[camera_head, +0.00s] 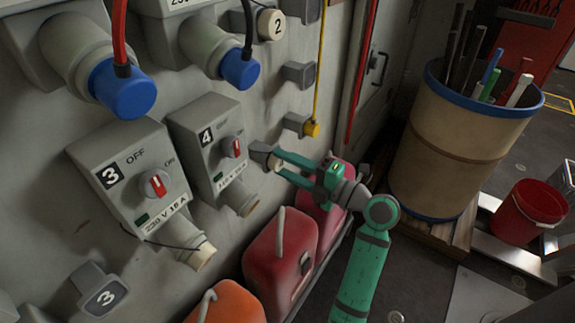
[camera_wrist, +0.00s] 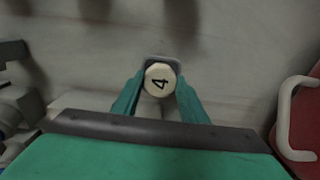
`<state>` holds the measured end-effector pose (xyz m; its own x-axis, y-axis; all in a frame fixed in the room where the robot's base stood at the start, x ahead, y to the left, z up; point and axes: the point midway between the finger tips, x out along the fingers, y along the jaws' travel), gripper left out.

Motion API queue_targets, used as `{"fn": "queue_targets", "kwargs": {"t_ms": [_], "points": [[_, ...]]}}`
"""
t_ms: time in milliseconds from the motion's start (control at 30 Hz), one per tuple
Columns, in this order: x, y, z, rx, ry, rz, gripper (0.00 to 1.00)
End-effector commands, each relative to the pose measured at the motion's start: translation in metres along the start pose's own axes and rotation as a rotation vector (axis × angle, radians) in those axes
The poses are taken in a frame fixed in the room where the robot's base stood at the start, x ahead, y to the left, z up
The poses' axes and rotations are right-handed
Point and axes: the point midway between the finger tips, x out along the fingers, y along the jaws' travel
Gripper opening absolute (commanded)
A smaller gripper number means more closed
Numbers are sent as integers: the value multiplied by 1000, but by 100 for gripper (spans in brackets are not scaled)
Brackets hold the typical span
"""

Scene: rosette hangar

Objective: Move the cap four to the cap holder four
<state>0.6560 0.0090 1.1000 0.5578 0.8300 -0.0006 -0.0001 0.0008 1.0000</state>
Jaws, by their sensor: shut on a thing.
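The cap four (camera_wrist: 160,80) is a pale round cap marked with a black 4. It is between the two green fingers of my gripper (camera_wrist: 160,98), which is shut on it. In the head view my gripper (camera_head: 276,160) reaches left to the wall, with the cap (camera_head: 273,163) at its tips. The cap holder four (camera_head: 259,152) is a grey block on the wall, right behind the cap; its edge shows above the cap in the wrist view (camera_wrist: 160,58). I cannot tell whether the cap is fully seated. Socket box four (camera_head: 207,150) is left of the holder.
Red canisters (camera_head: 283,245) and an orange one (camera_head: 228,303) stand below along the wall. A yellow cord (camera_head: 319,70) hangs above my gripper. A large beige barrel (camera_head: 455,140) and a red bucket (camera_head: 528,213) are at right. Socket box three (camera_head: 135,185) is at left.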

Motion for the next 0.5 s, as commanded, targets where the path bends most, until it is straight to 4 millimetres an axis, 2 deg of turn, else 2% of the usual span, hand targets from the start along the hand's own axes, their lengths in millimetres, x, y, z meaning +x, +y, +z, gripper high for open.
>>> {"fn": "queue_targets", "kwargs": {"t_ms": [67,100,200,500], "points": [[2,0,0,0,1,0,3],[2,0,0,0,0,0,42],[2,0,0,0,0,0,61],[0,0,0,0,0,0,61]]}}
